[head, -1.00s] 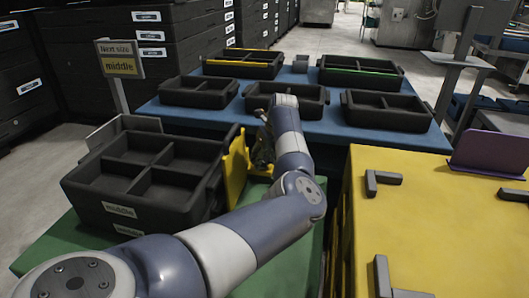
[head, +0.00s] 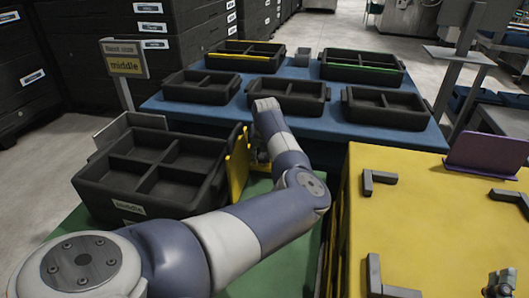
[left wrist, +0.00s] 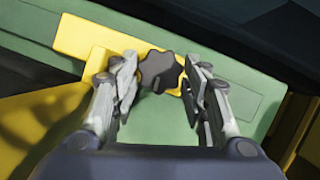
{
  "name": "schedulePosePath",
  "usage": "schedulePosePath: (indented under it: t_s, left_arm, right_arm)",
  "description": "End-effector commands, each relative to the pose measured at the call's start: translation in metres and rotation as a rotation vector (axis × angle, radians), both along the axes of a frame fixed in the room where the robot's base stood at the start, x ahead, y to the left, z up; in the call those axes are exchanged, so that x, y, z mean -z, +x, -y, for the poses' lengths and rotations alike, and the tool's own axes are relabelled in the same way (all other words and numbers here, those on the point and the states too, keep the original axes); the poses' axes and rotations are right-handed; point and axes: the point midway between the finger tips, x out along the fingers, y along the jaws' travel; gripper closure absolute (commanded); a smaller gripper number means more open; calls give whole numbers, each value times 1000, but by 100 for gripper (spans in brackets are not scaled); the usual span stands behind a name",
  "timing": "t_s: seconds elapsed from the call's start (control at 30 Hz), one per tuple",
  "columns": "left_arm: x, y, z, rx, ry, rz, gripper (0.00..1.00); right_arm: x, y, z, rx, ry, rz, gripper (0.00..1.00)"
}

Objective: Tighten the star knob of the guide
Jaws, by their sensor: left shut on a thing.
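The dark star knob (left wrist: 158,71) sits on the yellow guide (left wrist: 85,38) in the left wrist view. My left gripper (left wrist: 160,76) has a finger on each side of the knob and is shut on it. In the head view the guide (head: 237,166) stands upright beside the black divided bin, at its right. My left arm hides the knob and most of the left gripper there. A small grey part of what looks like my right gripper (head: 502,282) shows at the lower right edge; its jaws are unclear.
The black bin (head: 83,190) stands on a green table (head: 262,262). A blue table (head: 330,144) with several black trays is behind. A yellow-topped surface (head: 420,235) with dark brackets is at the right. A "middle" sign (head: 125,64) stands at the left.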

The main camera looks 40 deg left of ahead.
Motion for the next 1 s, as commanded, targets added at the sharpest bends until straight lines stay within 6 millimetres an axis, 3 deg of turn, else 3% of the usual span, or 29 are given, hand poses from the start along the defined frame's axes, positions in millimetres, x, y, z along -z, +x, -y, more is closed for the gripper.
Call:
schedulePosePath:
  t_s: [0.33, 0.83, 0.87, 0.9, 0.93, 1.0]
  left_arm:
    - [0, -1, -1, 86, 0, 0, 82]
    - [0, -1, -1, 98, 0, 0, 82]
    - [0, -1, -1, 99, 1, -1, 51]
    - [0, -1, -1, 98, 0, 0, 42]
    - [0, -1, -1, 98, 0, 0, 38]
    - [0, -1, -1, 97, 1, -1, 38]
  right_arm:
    - [29, 9, 2, 9, -41, -152, 38]
    - [33, 9, 2, 10, -47, -171, 38]
    - [33, 9, 2, 11, -47, -171, 38]
    - [33, 9, 2, 11, -47, -171, 38]
    - [33, 9, 2, 11, -47, -171, 38]
    - [33, 9, 2, 11, -46, -170, 38]
